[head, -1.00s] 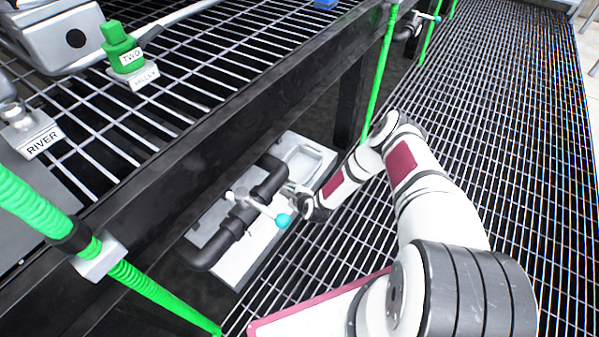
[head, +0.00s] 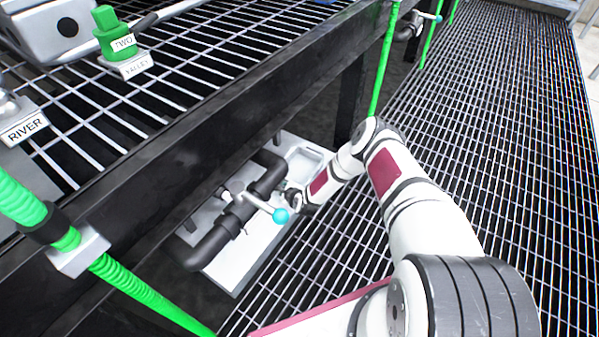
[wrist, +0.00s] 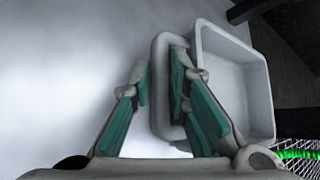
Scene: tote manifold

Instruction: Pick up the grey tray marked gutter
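The grey tray (head: 309,160) is a shallow open box on the pale panel below the bench. In the wrist view the tray (wrist: 237,85) is at the upper right, with a rounded grip bar (wrist: 160,108) along its left side. No marking on it is readable. My gripper (head: 289,190) is at the tray's near side in the head view, small and partly hidden. In the wrist view the teal-padded fingers of my gripper (wrist: 160,82) stand on either side of the bar. Whether both pads press on it is not clear.
A black pipe (head: 213,246) with a valve lever tipped by a cyan knob (head: 281,215) lies close to my gripper. A black bench beam (head: 190,150) runs above. A green hose (head: 381,75) hangs behind my arm. The grated floor (head: 500,110) to the right is clear.

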